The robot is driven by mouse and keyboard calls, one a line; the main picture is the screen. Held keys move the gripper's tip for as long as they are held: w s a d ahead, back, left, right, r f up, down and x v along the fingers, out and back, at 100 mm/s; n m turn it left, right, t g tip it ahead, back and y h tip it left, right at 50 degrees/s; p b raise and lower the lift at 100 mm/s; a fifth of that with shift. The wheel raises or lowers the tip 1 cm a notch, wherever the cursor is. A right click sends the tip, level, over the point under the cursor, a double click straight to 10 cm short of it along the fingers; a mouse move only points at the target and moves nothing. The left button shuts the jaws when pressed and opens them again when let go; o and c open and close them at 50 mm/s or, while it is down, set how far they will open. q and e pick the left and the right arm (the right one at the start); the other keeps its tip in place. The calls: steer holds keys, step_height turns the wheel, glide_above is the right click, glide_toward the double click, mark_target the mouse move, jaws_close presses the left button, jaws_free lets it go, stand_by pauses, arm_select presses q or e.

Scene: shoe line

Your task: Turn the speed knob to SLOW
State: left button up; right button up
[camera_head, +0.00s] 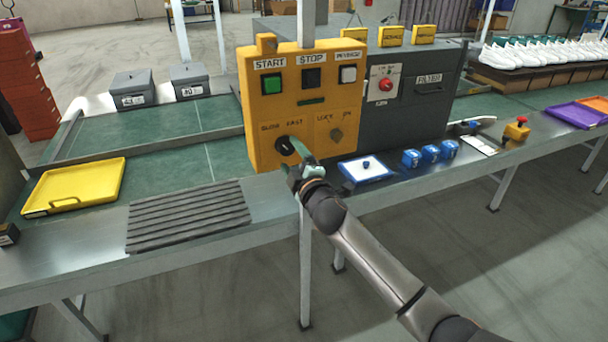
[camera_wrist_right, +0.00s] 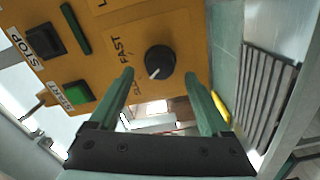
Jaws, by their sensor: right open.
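The speed knob (camera_head: 284,146) is a round black dial on the yellow control box (camera_head: 262,105), below the SLOW and FAST labels. In the right wrist view the knob (camera_wrist_right: 160,60) has a white pointer mark toward the lower left of that picture; the FAST label (camera_wrist_right: 122,46) is left of it. My right gripper (camera_head: 297,152) is at the box front, close to the knob. In the wrist view its green fingers (camera_wrist_right: 160,77) are open, with the knob just beyond and between their tips. I cannot tell whether they touch it. My left gripper is not in view.
The box also carries a green START button (camera_head: 272,84), a black STOP button (camera_head: 312,78) and a lock switch (camera_head: 336,135). A blue-edged white tray (camera_head: 375,174) and blue blocks (camera_head: 430,154) stand right of my gripper. A ribbed mat (camera_head: 188,216) lies left.

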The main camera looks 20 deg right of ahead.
steer(key=s, duration=0.9)
steer(key=shift+s+d, duration=0.2)
steer(key=s+a+f+m+g+y, duration=0.1)
steer(key=s+a+f+m+g, duration=0.2)
steer(key=s+f, duration=0.75)
steer(key=s+f+m+g+y, duration=0.1)
steer(key=s+f+m+g, duration=0.2)
steer(key=s+f+m, duration=0.75)
steer(key=s+f+g, duration=0.2)
steer(key=s+f, duration=0.7)
steer(key=f, duration=0.1)
steer(key=shift+s+a+f+n+g+p, duration=0.2)
steer(key=shift+s+a+n+g+p, duration=0.1)
steer(key=shift+a+n+g, duration=0.15)
